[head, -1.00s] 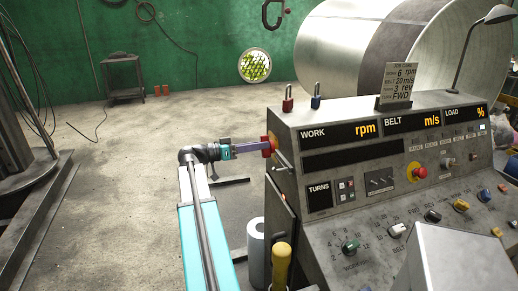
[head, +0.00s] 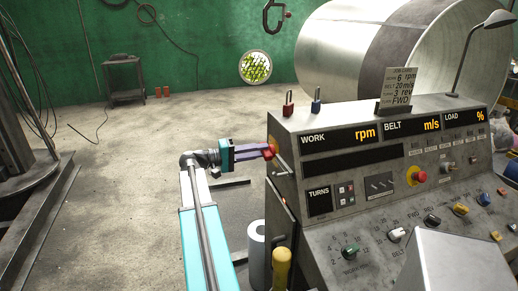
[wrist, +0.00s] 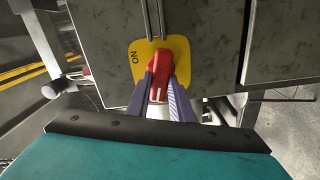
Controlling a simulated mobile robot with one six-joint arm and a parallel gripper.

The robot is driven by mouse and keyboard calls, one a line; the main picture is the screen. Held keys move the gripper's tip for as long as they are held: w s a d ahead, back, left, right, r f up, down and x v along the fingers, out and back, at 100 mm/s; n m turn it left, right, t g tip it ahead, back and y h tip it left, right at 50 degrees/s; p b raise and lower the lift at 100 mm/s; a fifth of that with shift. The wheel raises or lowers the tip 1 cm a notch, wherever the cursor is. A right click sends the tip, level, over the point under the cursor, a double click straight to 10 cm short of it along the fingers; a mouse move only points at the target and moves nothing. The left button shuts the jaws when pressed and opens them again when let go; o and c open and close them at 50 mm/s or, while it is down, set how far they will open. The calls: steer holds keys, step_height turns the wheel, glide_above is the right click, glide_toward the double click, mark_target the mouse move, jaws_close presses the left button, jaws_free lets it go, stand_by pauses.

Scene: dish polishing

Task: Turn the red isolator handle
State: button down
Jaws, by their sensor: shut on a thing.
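The red isolator handle (wrist: 170,57) sits on a yellow plate (wrist: 190,78) on the grey side of the console. In the wrist view it lies nearly upright, leaning slightly. My gripper (wrist: 163,84) is shut on the handle, one purple-grey finger on each side. In the head view, my gripper (head: 258,153) reaches from the left to the console's left side. The handle (head: 269,151) shows there as a small red piece at the fingertips, partly covered.
The console (head: 375,175) with displays, knobs and a red button fills the right. Two padlocks (head: 316,107) stand on its top edge. A white roll (head: 256,243) and a yellow-handled item (head: 281,268) stand below my gripper. The floor at left is open.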

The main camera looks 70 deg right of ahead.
steer(key=shift+n+p, duration=0.6)
steer(key=shift+n, duration=1)
steer(key=shift+f, duration=0.1)
steer(key=c, duration=1.6)
jaws_free()
steer(key=shift+o, duration=0.2)
steer(key=shift+w+f, duration=0.1)
steer(key=shift+w, duration=0.05)
steer(key=b+v, duration=0.3)
steer(key=v, duration=1)
steer(key=shift+w+a, duration=0.25)
